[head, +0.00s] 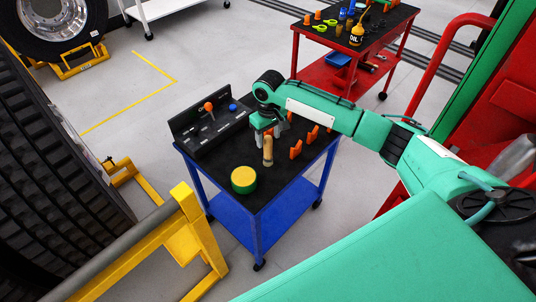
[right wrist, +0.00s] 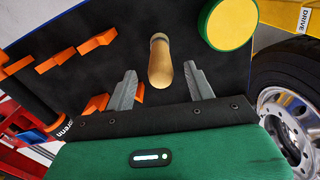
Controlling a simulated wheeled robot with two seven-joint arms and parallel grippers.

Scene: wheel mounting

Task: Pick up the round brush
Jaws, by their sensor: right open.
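A wooden-handled piece, apparently the round brush (head: 268,151), stands on the black top of the blue cart (head: 255,222). In the right wrist view its light wooden handle (right wrist: 160,62) lies between and just beyond my two grey fingertips. My right gripper (right wrist: 160,84) is open and empty, with a finger on each side of the handle line and no clear contact. In the head view the right gripper (head: 264,128) is just above and behind the handle, partly hidden by its own wrist. The brush's bristles cannot be made out. My left gripper is not in view.
A round yellow-and-green tin (head: 244,180) sits near the brush at the cart's front. Orange holders (head: 296,149) stand to the right, a black tool rack (head: 205,122) at the back left. A yellow stand (head: 185,225) and a large tyre flank the cart's left.

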